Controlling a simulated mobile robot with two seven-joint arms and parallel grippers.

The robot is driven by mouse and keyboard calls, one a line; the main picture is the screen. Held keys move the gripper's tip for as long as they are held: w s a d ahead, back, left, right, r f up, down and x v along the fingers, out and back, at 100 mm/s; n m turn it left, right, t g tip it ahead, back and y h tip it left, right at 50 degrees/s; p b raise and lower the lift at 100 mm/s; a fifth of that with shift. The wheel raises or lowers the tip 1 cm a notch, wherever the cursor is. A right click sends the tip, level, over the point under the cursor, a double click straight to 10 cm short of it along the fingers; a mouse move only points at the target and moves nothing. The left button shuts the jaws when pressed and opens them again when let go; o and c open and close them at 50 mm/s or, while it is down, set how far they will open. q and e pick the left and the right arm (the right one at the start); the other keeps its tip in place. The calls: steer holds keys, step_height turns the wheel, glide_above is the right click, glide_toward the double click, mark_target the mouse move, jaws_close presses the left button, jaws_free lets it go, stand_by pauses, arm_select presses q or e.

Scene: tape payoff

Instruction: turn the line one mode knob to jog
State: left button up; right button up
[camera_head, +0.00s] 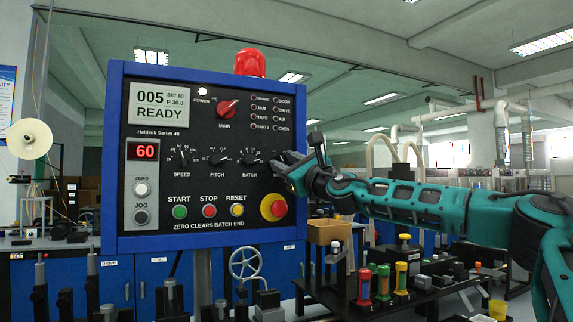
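The control panel (122,170) is a black face in a blue frame, filling the left middle of the head view. A row of small black knobs crosses its middle: the speed knob (182,159), the pitch knob (217,159) and the batch knob (251,160). No knob labelled mode can be read; the spot right of the batch knob is covered by my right gripper. My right gripper (284,162) reaches in from the right, at the panel's right edge. Its fingers are dark and small here, so their opening and any contact cannot be told. My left gripper is not in view.
A red main switch (227,108), a red emergency button (274,207) and the start (180,211), stop (209,211) and reset (237,210) buttons share the panel. A red beacon (249,63) tops it. A bench with coloured cylinders (383,282) stands below my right arm.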

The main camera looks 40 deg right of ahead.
steer(key=c, duration=0.7)
steer(key=shift+m, duration=0.4)
steer(key=m+h+b, duration=0.1)
steer(key=m, duration=0.1)
steer(key=shift+a+f+m+h, duration=0.1)
steer(key=shift+m+h, duration=0.2)
steer(key=m+h, duration=0.2)
steer(key=m, duration=0.2)
steer(key=shift+b, duration=0.3)
steer(key=m+g+h, duration=0.1)
steer(key=m+h, duration=0.2)
steer(key=m, duration=0.2)
steer(key=shift+m+g+h, duration=0.4)
steer(key=shift+m+h, duration=0.05)
steer(key=shift+m, duration=0.8)
steer(key=shift+m+g+h, duration=0.4)
steer(key=shift+m+h, duration=0.05)
steer(key=shift+m, duration=0.8)
